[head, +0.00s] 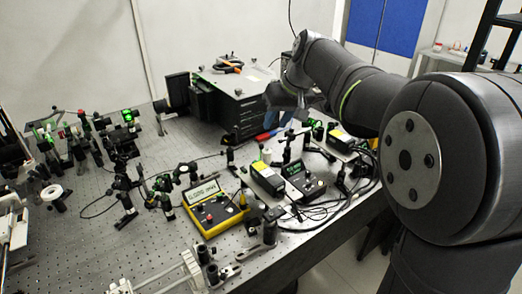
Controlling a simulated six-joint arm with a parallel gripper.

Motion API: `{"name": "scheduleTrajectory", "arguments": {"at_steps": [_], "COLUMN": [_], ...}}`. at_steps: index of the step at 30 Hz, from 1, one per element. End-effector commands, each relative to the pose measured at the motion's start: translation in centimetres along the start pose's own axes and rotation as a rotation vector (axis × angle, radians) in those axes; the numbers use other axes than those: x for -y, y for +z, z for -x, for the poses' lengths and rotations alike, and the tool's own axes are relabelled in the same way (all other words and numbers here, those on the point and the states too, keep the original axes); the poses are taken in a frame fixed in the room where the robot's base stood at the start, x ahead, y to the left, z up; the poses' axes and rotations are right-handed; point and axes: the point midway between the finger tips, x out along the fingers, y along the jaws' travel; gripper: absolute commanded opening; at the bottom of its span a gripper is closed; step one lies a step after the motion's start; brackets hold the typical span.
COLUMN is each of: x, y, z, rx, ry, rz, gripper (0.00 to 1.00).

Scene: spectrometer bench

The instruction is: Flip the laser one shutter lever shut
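Two black laser-like boxes with yellow labels stand on the right part of the bench. The nearer box (267,179) is at centre right, and the farther box (341,139) is behind it to the right. I cannot tell which is laser one. The shutter lever is too small to make out among the posts and mounts. My gripper (285,100) hangs above the back right of the bench, behind the boxes in the picture and in front of a large black instrument. Its fingers are small and partly merged with the background, so their opening cannot be told.
A yellow-cased meter (213,207) and a black controller with a green display (303,181) stand near the boxes. Many optic mounts (75,145) crowd the left. The large black instrument (236,92) stands at the back. Cables (318,212) run along the right edge.

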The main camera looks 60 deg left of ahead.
Motion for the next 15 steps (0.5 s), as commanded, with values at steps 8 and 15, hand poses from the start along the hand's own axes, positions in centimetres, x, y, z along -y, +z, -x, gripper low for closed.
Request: {"name": "scheduleTrajectory", "arguments": {"at_steps": [8, 15], "x": [0.1, 0.1], "y": [0.1, 0.1], "z": [-6.4, -11.0], "rx": [0.003, 0.002], "ry": [-0.002, -0.001], "rz": [-0.001, -0.001], "gripper": [0.33, 0.33]}}
